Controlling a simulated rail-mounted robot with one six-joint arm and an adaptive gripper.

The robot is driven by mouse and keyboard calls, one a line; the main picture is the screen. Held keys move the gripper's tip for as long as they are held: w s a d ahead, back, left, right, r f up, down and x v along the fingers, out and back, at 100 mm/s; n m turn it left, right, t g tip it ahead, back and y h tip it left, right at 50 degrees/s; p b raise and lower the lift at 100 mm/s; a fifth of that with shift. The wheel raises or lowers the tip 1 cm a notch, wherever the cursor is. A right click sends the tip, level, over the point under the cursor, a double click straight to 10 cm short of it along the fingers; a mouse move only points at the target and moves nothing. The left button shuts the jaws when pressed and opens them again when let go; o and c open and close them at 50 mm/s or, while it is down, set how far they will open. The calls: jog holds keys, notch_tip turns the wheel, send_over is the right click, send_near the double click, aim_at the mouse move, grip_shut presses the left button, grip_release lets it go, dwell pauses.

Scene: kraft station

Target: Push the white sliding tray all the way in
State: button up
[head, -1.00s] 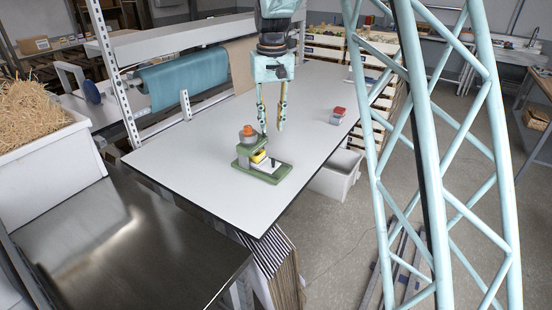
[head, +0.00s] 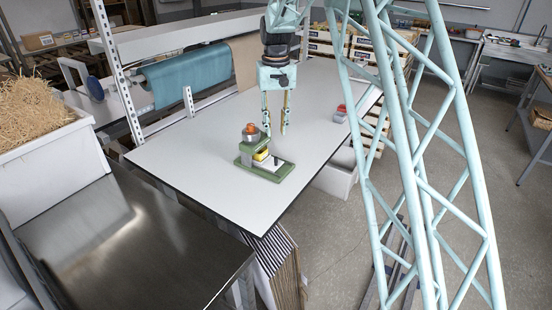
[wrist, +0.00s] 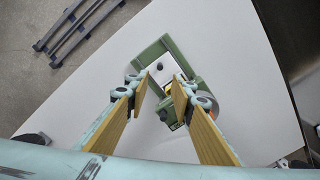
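A small green device (head: 244,161) stands on the white table, with an orange knob (head: 250,128) on its taller left part and a yellow part at its middle. The white sliding tray (head: 268,165) lies low on the green base, with a small black knob on it, and sticks out to the right of the taller part. The tray also shows in the wrist view (wrist: 158,66), between and beyond the fingertips. My gripper (head: 276,133) points down, open and empty, above and behind the device in the head view. I see no contact with the tray.
A small red-topped box (head: 340,113) stands near the table's right edge. The white tabletop (head: 200,165) is otherwise mostly clear around the device. A metal upright (head: 120,75) stands at the table's back left, and a white bin (head: 338,172) sits below the right edge.

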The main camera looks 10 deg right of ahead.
aim_at(276, 158)
jog(key=shift+f, duration=0.15)
jog(key=shift+f+b, duration=0.35)
jog(key=shift+f, duration=6.35)
grip_shut()
